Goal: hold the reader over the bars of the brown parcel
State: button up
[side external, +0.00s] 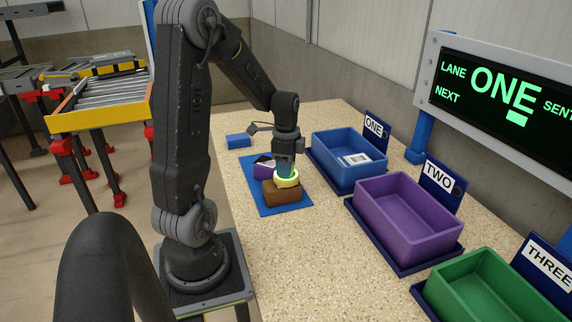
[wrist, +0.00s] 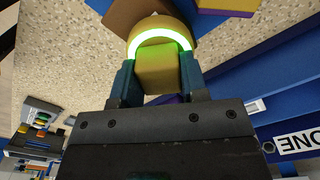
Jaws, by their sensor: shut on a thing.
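My gripper (side external: 287,165) points down over the blue mat and is shut on the yellow reader (side external: 287,181). The reader has a ring glowing green. In the wrist view the reader (wrist: 157,70) sits between the two blue fingers of my gripper (wrist: 157,80). The brown parcel (side external: 281,196) lies on the blue mat directly under the reader. Part of it shows past the reader in the wrist view (wrist: 122,14). I cannot tell whether the reader touches it. The bars are not visible.
A purple parcel (side external: 262,172) lies just behind the brown one on the mat (side external: 292,209). To the right stand a blue bin (side external: 337,179) with a white item inside, a purple bin (side external: 408,236) and a green bin (side external: 470,298).

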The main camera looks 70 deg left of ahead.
dwell(0.4)
jog(key=shift+r, duration=3.55)
jog(key=o, duration=0.3)
jog(key=c, duration=0.3)
